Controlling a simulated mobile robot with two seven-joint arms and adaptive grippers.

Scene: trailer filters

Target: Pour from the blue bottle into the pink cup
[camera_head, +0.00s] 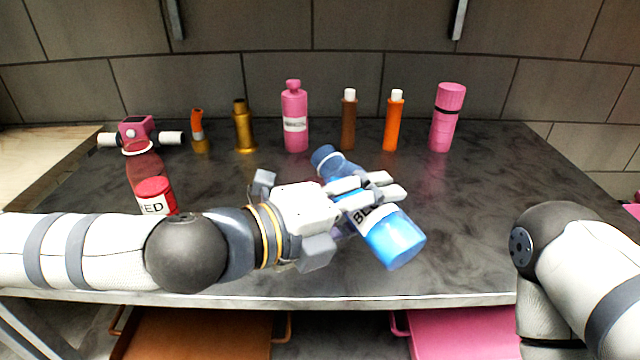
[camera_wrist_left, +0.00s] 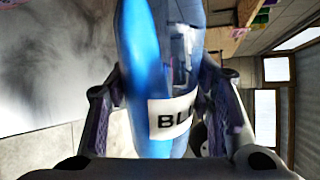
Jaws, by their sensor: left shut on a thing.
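My left gripper (camera_head: 365,190) is shut on the blue bottle (camera_head: 392,238) and holds it tilted above the dark table. The bottle's neck points to the upper left and its wide base to the lower right. In the left wrist view the blue bottle (camera_wrist_left: 135,60) fills the middle between the fingers, with a white label partly readable as "BL". I cannot make out a pink cup for certain in either view. Only a link of my right arm shows at the right; its gripper is out of view.
Along the back stand a gold piece (camera_head: 243,128), a pink labelled bottle (camera_head: 294,120), a brown bottle (camera_head: 348,122), an orange bottle (camera_head: 393,125) and a pink cylinder (camera_head: 446,120).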

